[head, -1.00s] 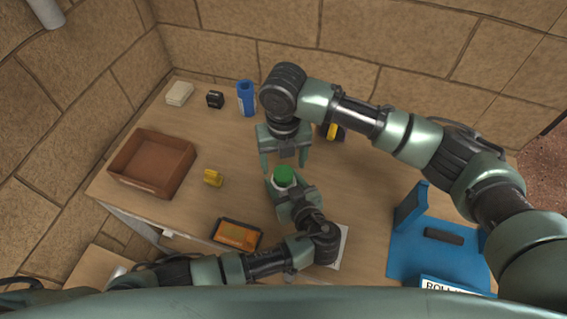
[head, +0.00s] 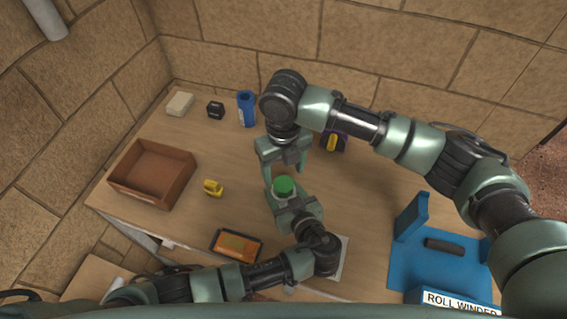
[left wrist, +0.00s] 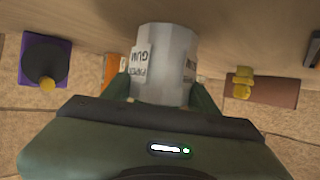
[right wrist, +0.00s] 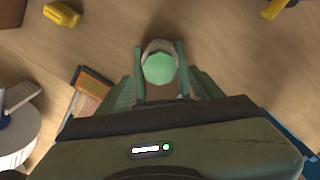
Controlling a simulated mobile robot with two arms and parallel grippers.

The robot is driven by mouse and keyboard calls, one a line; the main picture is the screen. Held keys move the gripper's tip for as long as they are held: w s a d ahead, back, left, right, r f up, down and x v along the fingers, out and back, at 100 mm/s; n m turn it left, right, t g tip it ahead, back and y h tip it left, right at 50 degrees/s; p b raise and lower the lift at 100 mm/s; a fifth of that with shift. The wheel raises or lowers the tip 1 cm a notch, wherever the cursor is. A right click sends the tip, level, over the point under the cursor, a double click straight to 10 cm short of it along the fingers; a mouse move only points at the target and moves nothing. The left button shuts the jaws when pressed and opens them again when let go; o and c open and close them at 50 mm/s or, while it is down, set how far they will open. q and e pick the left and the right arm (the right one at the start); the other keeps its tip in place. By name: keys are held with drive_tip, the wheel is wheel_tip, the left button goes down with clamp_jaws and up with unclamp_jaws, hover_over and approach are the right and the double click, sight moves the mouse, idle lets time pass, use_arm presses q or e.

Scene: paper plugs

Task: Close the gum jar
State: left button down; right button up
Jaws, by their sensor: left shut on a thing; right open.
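The gum jar is a white-grey cylinder labelled PAPER GUM in the left wrist view (left wrist: 165,62). My left gripper (head: 284,192) is shut around its sides. A green cap shows at the jar's top in the head view (head: 284,186) and from above in the right wrist view (right wrist: 159,69). I cannot tell whether it is screwed tight. My right gripper (head: 285,169) is open, pointing down just behind and above the cap.
A brown open box (head: 118,185) and a yellow item (head: 212,188) are left. An orange-topped dark item (head: 236,245) is in front. A blue roll winder (head: 430,275) is right. A blue bottle (head: 247,110), black box (head: 215,110) and pale block (head: 180,104) stand at the back.

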sight(283, 184)
drive_tip(key=shift+f, duration=2.8)
drive_tip(key=shift+c, duration=0.4)
clamp_jaws()
drive_tip(key=m, duration=0.3)
drive_tip(key=shift+o, duration=0.7)
unclamp_jaws()
drive_tip(key=shift+r, duration=0.15)
